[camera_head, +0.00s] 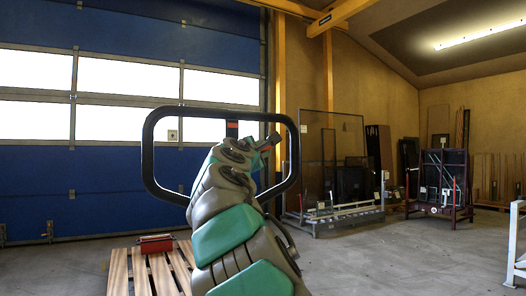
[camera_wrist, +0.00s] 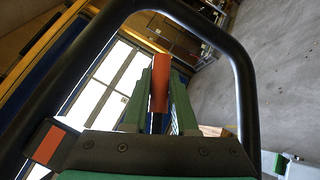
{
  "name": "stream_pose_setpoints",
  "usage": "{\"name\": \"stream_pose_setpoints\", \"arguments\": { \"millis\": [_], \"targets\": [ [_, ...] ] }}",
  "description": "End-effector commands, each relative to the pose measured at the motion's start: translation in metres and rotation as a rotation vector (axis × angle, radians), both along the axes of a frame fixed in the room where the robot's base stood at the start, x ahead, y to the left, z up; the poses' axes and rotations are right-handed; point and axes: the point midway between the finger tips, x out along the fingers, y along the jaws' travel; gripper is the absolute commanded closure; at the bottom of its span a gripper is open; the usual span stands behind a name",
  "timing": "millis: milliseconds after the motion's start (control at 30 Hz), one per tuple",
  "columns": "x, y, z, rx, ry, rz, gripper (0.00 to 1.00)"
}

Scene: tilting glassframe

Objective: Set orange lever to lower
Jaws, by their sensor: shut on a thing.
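The orange lever (camera_wrist: 159,84) stands between the two green fingers of my gripper (camera_wrist: 161,92) in the wrist view. My gripper is shut on it, and its dark lower stem shows between the fingers. A black rounded handle frame (camera_wrist: 246,85) loops around the lever and my gripper. In the head view this frame (camera_head: 147,160) stands in front of me, with my gripper (camera_head: 268,142) at its right half. A small orange-red bit shows there beside the gripper, but most of the lever is hidden by my arm.
A wooden pallet (camera_head: 146,272) with a red box (camera_head: 156,244) on it lies at the lower left. A blue hall door (camera_head: 100,170) fills the left. Racks (camera_head: 440,185) stand at the back right.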

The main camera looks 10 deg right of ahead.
Motion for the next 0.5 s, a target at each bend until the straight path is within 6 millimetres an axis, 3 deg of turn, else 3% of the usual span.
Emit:
{"name": "stream_pose_setpoints", "arguments": {
  "millis": [67, 100, 300, 500],
  "targets": [
    [-0.0006, 0.0011, 0.0019, -0.002, -0.003, 0.003, 1.0],
    [-0.0006, 0.0011, 0.0019, -0.002, -0.003, 0.002, 0.71],
    [-0.0005, 0.0006, 0.0014, -0.001, -0.002, 0.001, 0.49],
    [-0.0003, 0.0004, 0.001, 0.0, -0.001, 0.001, 0.44]
  ]
}}
